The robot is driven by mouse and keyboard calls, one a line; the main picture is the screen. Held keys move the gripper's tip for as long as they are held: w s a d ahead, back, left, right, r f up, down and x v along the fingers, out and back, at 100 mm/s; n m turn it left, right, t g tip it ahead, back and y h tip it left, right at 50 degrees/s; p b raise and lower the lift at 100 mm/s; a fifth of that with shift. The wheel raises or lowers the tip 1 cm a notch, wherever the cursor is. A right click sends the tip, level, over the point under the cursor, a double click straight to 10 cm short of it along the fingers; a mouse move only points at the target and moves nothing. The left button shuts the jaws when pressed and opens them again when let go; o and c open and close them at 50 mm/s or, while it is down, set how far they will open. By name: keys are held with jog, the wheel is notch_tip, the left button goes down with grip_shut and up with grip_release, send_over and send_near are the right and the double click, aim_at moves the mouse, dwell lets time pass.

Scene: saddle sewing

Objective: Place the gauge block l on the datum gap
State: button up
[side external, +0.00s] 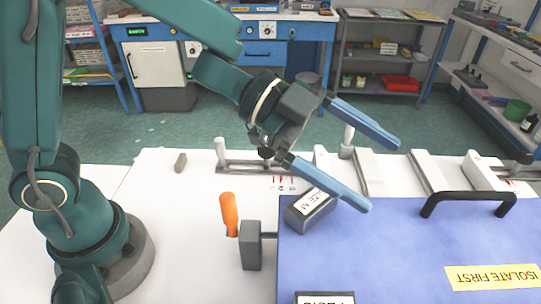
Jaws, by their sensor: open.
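My gripper (384,178) has two long blue fingers spread wide apart, with nothing visible between them. A grey block (308,219) with a white label ending in "ZE M" lies on the blue panel, tilted in the picture. The nearer finger passes over its far right part and hides some of it; I cannot tell whether they touch. No block marked L can be read. White blocks and grey bars (429,171) stand in a row behind the panel, with gaps between them. I cannot tell which one is the datum gap.
The blue panel (400,260) carries a black handle (468,199) and a yellow "ISOLATE FIRST" label (492,277). An orange-handled clamp (229,214) stands at its left edge.

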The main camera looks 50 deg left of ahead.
jog(key=w+a+r+n+t+y, duration=0.5)
jog(key=w+a+n+t, duration=0.1)
jog(key=a+t, duration=0.15)
jog(key=s+a+n+y, duration=0.2)
jog(key=a+n+y, duration=0.4)
jog(key=a, duration=0.4)
jog(key=s+a+f+n+g+y, duration=0.1)
jog(key=s+a+f+n+g, duration=0.1)
jog(key=s, duration=0.4)
jog(key=s+a+f+n+g+y, duration=0.2)
jog(key=s+f+n+g, duration=0.1)
jog(key=s, duration=0.4)
jog(key=shift+s+a+f+n, duration=0.15)
jog(key=shift+a+f+n, duration=0.15)
jog(key=shift+f, duration=0.2)
jog(key=shift+g+h, duration=0.4)
jog(key=shift+g, duration=0.45)
jog(key=s, duration=0.1)
jog(key=s+d+f, duration=0.1)
jog(key=s, duration=0.1)
jog(key=shift+s+d+f, duration=0.15)
jog(key=shift+s+d, duration=0.15)
jog(key=shift+d, duration=0.05)
jog(key=c, duration=0.3)
jog(key=shift+s+d+f, duration=0.1)
jog(key=shift+s+d, duration=0.05)
jog(key=shift+s, duration=0.15)
jog(key=shift+c, duration=0.2)
